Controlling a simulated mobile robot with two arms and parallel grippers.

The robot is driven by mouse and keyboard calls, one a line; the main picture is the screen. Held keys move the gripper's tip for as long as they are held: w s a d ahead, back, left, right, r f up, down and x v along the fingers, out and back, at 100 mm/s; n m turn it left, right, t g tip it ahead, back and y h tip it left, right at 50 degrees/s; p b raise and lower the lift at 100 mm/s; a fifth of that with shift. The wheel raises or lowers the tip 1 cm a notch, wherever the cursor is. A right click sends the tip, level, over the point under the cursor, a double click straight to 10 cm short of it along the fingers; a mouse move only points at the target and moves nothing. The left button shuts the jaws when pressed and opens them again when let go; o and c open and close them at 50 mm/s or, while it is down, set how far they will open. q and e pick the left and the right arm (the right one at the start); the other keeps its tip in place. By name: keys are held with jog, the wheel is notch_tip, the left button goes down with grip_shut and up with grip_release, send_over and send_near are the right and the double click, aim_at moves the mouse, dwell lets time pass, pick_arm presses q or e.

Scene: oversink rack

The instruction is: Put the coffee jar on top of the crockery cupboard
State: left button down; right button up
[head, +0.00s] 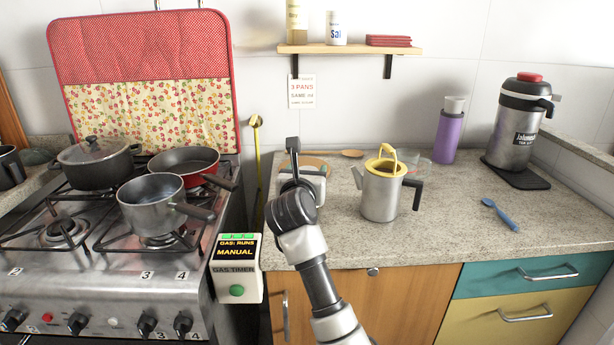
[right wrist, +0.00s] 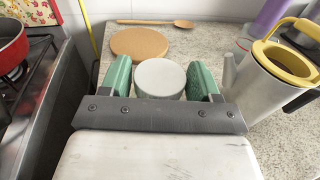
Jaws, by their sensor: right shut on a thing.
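My right gripper (head: 304,180) is low over the counter, left of the metal coffee pot. In the right wrist view its green fingers (right wrist: 160,84) are shut on a round container with a pale grey top, which looks like the coffee jar (right wrist: 160,72). The jar's lower part is hidden by the gripper, and I cannot tell whether it touches the counter. I see nothing that I can clearly identify as the crockery cupboard. My left gripper is not in view.
A metal pot (head: 381,196) with a yellow rim stands close on the right. A round cork mat (right wrist: 140,43) and wooden spoon (right wrist: 160,22) lie behind the jar. The stove with pans (head: 155,200) is left. A small shelf (head: 350,49) hangs above. The front right counter is mostly clear.

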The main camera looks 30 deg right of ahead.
jog(key=shift+f, duration=0.2)
jog(key=o, duration=1.5)
jog(key=shift+c, duration=0.2)
jog(key=shift+r, duration=0.2)
jog(key=v, duration=1.2)
